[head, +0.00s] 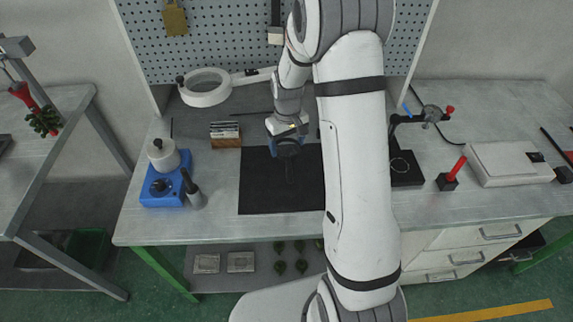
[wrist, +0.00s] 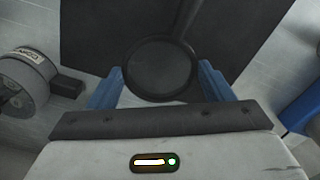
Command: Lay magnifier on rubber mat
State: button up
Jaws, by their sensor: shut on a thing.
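The magnifier is a dark round lens (wrist: 158,68) with a dark handle (wrist: 188,18) that points away from my gripper in the wrist view. My gripper (wrist: 160,82) has its blue fingers on either side of the round rim and is shut on it. In the head view my gripper (head: 287,152) is over the back part of the black rubber mat (head: 262,195). The magnifier is hard to make out there, dark against the mat. The mat also shows behind the lens in the wrist view (wrist: 100,35). I cannot tell whether the magnifier touches the mat.
A blue wax pot unit (head: 160,190) and a dark-handled tool in a grey holder (head: 195,198) stand left of the mat. A card block (head: 225,135) and white ring lamp (head: 206,87) are behind. A black stand (head: 405,170) is to the right.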

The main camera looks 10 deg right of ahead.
aim_at(287, 158)
jog(key=shift+f+p, duration=0.35)
jog(key=shift+f, duration=2.85)
jog(key=shift+f, duration=0.1)
jog(key=o, duration=1)
jog(key=shift+o, duration=0.2)
notch_tip(287, 158, up, 12)
jog(key=shift+s+r+b, duration=0.1)
jog(key=shift+r+b, duration=0.1)
jog(key=shift+b, duration=0.35)
jog(key=s+r+m+t, duration=0.1)
jog(key=s+r, duration=0.3)
jog(key=s, duration=0.4)
jog(key=s+r+m+t, duration=0.1)
jog(key=s+r, duration=0.4)
jog(key=s, duration=0.3)
jog(key=s+a+r+m+t, duration=0.1)
jog(key=s+r, duration=0.4)
jog(key=s, duration=0.3)
jog(key=shift+s+r, duration=0.15)
jog(key=shift+s, duration=0.05)
